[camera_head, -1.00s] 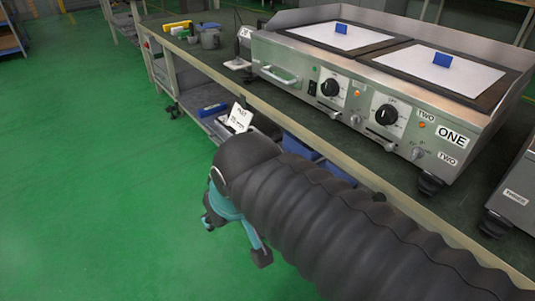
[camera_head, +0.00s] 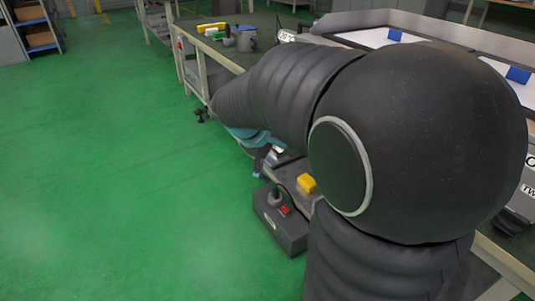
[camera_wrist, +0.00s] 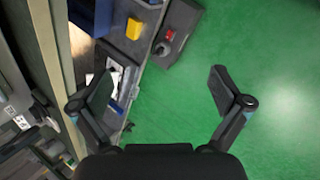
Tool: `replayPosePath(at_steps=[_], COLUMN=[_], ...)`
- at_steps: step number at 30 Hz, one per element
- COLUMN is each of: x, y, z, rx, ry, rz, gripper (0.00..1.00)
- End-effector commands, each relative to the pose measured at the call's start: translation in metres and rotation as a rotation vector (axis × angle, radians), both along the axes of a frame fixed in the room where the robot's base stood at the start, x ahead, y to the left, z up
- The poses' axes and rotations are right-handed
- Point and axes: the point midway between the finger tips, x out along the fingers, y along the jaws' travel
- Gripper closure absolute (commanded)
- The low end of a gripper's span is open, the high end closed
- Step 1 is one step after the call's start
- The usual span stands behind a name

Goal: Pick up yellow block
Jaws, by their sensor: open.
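A yellow block (camera_head: 306,183) sits on the grey lower shelf under the workbench, near the shelf's edge. It also shows in the wrist view (camera_wrist: 134,28), at the top left of centre. My gripper (camera_wrist: 160,83) is open and empty, its two fingers spread wide. In the wrist view the block lies beyond the fingers, apart from them and nearer the left finger's side. In the head view my arm hides most of my gripper and part of the shelf.
A dark box with a red switch (camera_head: 281,218) stands beside the block at the shelf's edge. A blue object (camera_wrist: 116,108) lies on the shelf. The bench edge (camera_wrist: 50,60) runs along the left in the wrist view. The green floor (camera_head: 110,200) is clear.

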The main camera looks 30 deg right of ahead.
Motion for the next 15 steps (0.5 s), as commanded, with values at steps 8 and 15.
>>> replayPosePath(at_steps=[8, 15], x=[0.076, 0.134], y=[-0.058, -0.103], z=[-0.071, -0.145], rx=[-0.218, -0.386], ry=[0.243, 0.452], rz=[0.17, 0.334], gripper=[0.0, 0.0])
